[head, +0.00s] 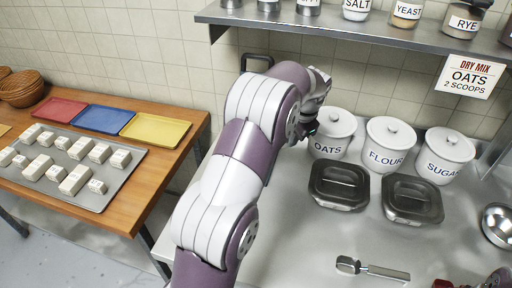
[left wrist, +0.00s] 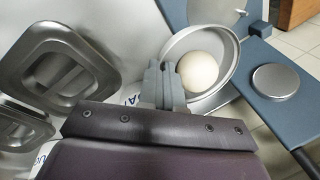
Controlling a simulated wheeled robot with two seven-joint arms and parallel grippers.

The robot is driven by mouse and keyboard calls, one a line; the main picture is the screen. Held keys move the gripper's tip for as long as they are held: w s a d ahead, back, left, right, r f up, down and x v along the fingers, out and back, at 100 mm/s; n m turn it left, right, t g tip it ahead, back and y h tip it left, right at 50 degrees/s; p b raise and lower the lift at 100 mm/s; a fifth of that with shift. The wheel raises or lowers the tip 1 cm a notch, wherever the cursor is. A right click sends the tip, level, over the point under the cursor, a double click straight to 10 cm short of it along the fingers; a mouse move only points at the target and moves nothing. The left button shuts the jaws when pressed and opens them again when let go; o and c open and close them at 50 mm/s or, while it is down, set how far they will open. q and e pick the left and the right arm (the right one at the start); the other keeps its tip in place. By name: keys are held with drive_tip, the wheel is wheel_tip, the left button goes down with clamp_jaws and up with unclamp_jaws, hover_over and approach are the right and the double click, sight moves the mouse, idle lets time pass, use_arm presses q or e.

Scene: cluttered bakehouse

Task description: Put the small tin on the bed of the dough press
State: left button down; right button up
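The small tin (left wrist: 190,42) is a round, shallow metal pan in the left wrist view, with a pale dough ball (left wrist: 200,73) inside. My left gripper (left wrist: 165,72) has its fingers close together at the tin's near rim and looks shut on it. The dough press shows as a blue-grey frame (left wrist: 258,50) beyond the tin, with a round metal disc (left wrist: 275,80) on it. In the head view my left gripper (head: 314,128) is beside the OATS canister; my arm hides the tin and most of the press. My right gripper is not in view.
White canisters OATS (head: 330,147), FLOUR (head: 388,160) and SUGAR (head: 444,165) stand behind two dark lidded boxes (head: 338,190). A shelf (head: 350,32) hangs above.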

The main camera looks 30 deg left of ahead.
use_arm(q)
drive_tip(key=shift+s+a+f+b, duration=0.15)
drive_tip(key=shift+a+f+b, duration=0.4)
drive_tip(key=shift+a+f, duration=0.2)
drive_tip(key=a, duration=0.1)
drive_tip(key=s+a+p, duration=0.1)
drive_tip(key=a+f, duration=0.1)
drive_tip(key=shift+s+a, duration=0.15)
drive_tip(key=shift+a, duration=0.05)
drive_tip(key=a+f, duration=0.1)
drive_tip(key=a, duration=0.1)
drive_tip(key=a+f+p, duration=0.1)
drive_tip(key=a, duration=0.1)
drive_tip(key=s+a+f, duration=0.1)
drive_tip(key=a+f, duration=0.1)
wheel_tip(320, 180, down, 4)
drive_tip(key=shift+s+r+p, duration=0.1)
drive_tip(key=shift+r+p, duration=0.1)
drive_tip(key=shift+p, duration=0.5)
drive_tip(key=shift+f, duration=0.3)
drive_tip(key=c, duration=1.3)
unclamp_jaws()
